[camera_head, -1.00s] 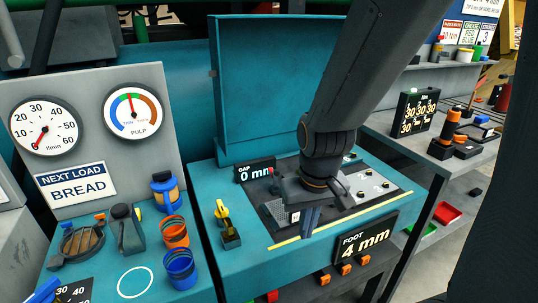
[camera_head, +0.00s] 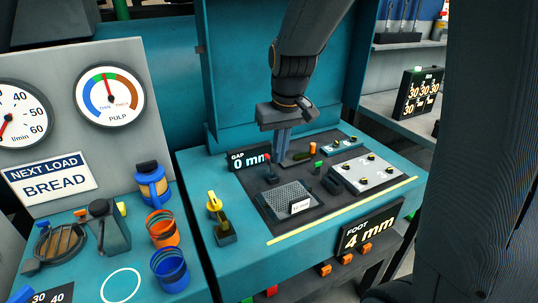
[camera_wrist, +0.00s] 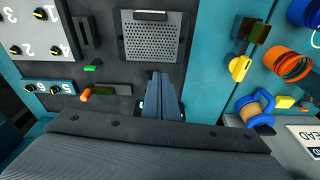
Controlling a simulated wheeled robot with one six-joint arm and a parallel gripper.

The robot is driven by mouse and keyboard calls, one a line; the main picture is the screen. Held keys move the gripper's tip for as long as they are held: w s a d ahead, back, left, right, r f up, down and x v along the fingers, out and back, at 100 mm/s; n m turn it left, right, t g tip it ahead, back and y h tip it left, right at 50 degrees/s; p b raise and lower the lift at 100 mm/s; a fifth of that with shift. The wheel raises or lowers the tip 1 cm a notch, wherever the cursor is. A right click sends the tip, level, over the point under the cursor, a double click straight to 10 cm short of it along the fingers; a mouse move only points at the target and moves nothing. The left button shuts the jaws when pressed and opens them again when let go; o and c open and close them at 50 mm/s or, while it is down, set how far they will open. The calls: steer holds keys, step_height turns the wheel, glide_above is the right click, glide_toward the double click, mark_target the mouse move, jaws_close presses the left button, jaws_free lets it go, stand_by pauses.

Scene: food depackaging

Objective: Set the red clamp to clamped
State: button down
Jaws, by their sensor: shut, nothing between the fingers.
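A small lever with a red tip (camera_head: 267,157) stands upright on the dark panel beside the "0 mm" gap display; it is the only red-tipped lever I see there, and I take it for the red clamp. Whether it is clamped I cannot tell. My gripper (camera_head: 283,157) is shut and empty, pointing down just right of the lever and low over the panel. Whether it touches anything is unclear. In the wrist view my gripper (camera_wrist: 160,78) is over the dark panel, and I cannot make out the red lever there.
An orange-handled lever (camera_head: 311,148) and a green-tipped one (camera_head: 318,165) stand right of my gripper. A perforated plate (camera_head: 287,199) lies in front. A yellow-knobbed lever (camera_head: 214,202) stands at the left. The teal raised cover (camera_head: 225,85) rises behind.

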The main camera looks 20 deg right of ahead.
step_height(320, 180, up, 4)
steer(key=n+b, duration=0.1)
steer(key=b, duration=0.1)
glide_above(268, 158)
steer(key=shift+w+t, duration=0.25)
steer(key=shift+t, duration=0.05)
steer(key=p+x, duration=0.2)
steer(key=x, duration=0.8)
steer(key=shift+s+a, duration=0.15)
steer(key=s, duration=0.1)
steer(key=s+p, duration=0.1)
steer(key=shift+s+d+r, duration=0.25)
steer(key=shift+r, duration=0.05)
steer(key=shift+s+d+p, duration=0.1)
steer(key=shift+s+p, duration=0.35)
steer(key=shift+s, duration=0.15)
steer(key=shift+f, duration=0.1)
steer(key=shift+s+b, duration=0.1)
steer(key=shift+b, duration=0.45)
